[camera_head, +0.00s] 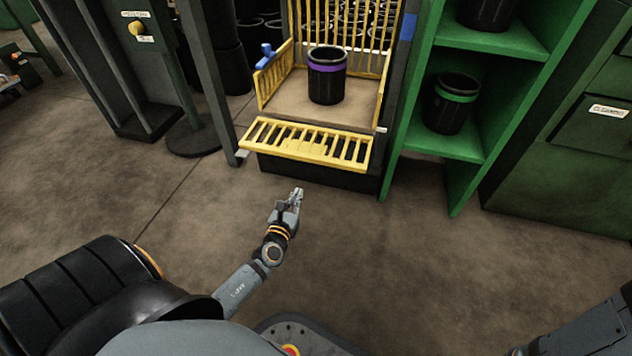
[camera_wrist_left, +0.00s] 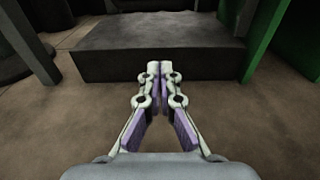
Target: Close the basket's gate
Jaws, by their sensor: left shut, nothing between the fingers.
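The basket (camera_head: 292,99) is a yellow barred frame with a tan floor, standing between grey posts. Its yellow barred gate (camera_head: 307,143) is folded down and sticks out toward me at the front edge. A black sleeve with a purple band (camera_head: 327,74) stands upright on the basket floor. My left gripper (camera_head: 298,194) is low in front of the gate, apart from it, shut and empty. In the left wrist view its fingertips (camera_wrist_left: 154,68) meet, facing the dark base block (camera_wrist_left: 160,50) below the basket. The gate is not visible in that view. My right gripper is out of view.
A green shelf (camera_head: 462,146) with black sleeves stands right of the basket. A blue handle (camera_head: 266,56) sits on the basket's left side. The floor (camera_head: 400,260) in front is clear.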

